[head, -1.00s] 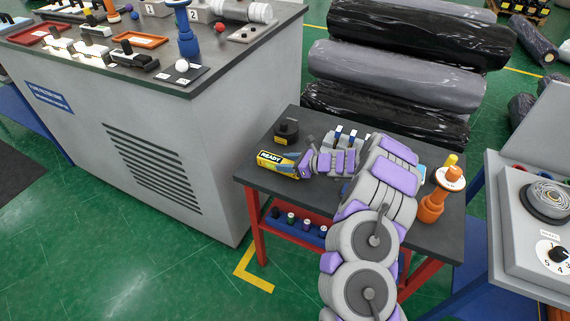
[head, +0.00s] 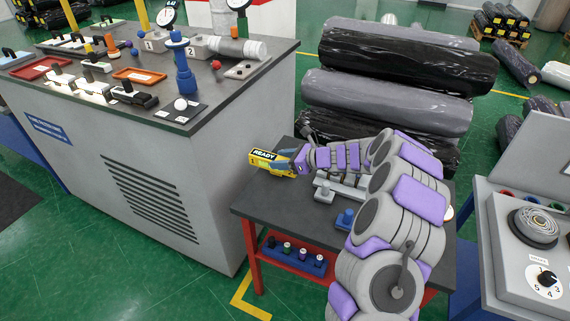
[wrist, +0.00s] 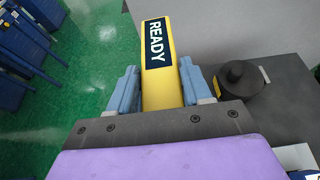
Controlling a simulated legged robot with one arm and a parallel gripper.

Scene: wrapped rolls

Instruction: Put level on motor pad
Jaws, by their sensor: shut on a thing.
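A yellow block with a black READY label (head: 272,162), which looks like the level, is in my gripper (head: 284,163). The wrist view shows the yellow block (wrist: 160,88) between the two blue-grey fingers of my gripper (wrist: 160,86), which are shut on its sides. In the head view it appears near the back left corner of the small dark-topped cart (head: 265,203). A grey motor-like cylinder (head: 240,47) lies on the large grey bench, beside grey blocks marked 1 (head: 155,43) and 2 (head: 201,48). I cannot tell which surface is the motor pad.
The large bench (head: 190,125) is left of the cart and holds a blue post (head: 184,75), a white ball (head: 180,104) and trays. A black knobbed weight (wrist: 243,82) stands right of my gripper in the wrist view. Wrapped rolls (head: 385,97) are stacked behind the cart.

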